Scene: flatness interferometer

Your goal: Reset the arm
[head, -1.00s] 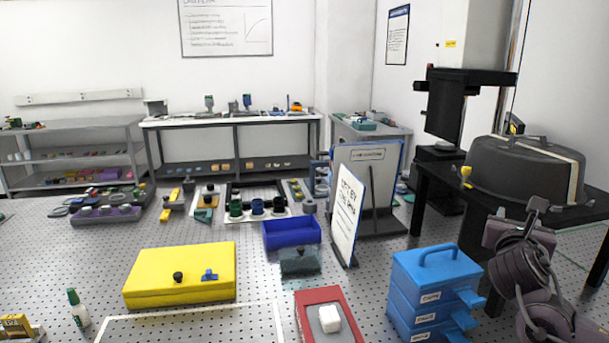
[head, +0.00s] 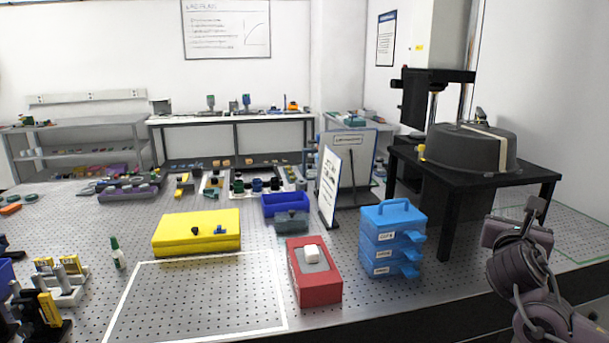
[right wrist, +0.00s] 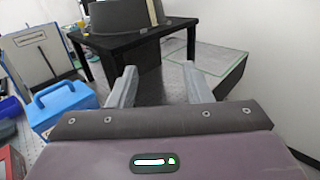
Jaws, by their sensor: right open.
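My right arm is folded upright at the lower right of the head view, to the right of the blue drawer box (head: 392,240). Its gripper (head: 535,208) points away from me there, small and partly hidden by the wrist. In the right wrist view the two grey fingers of the right gripper (right wrist: 160,88) stand wide apart with nothing between them. They point toward the black side table (right wrist: 120,45). My left arm and gripper are not in view.
The perforated bench holds a yellow case (head: 197,236), a red box with a white block (head: 313,283), a blue bin (head: 285,204) and a standing sign (head: 330,185). A white-outlined area (head: 195,295) is bare. A dark domed cover (head: 470,150) sits on the side table.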

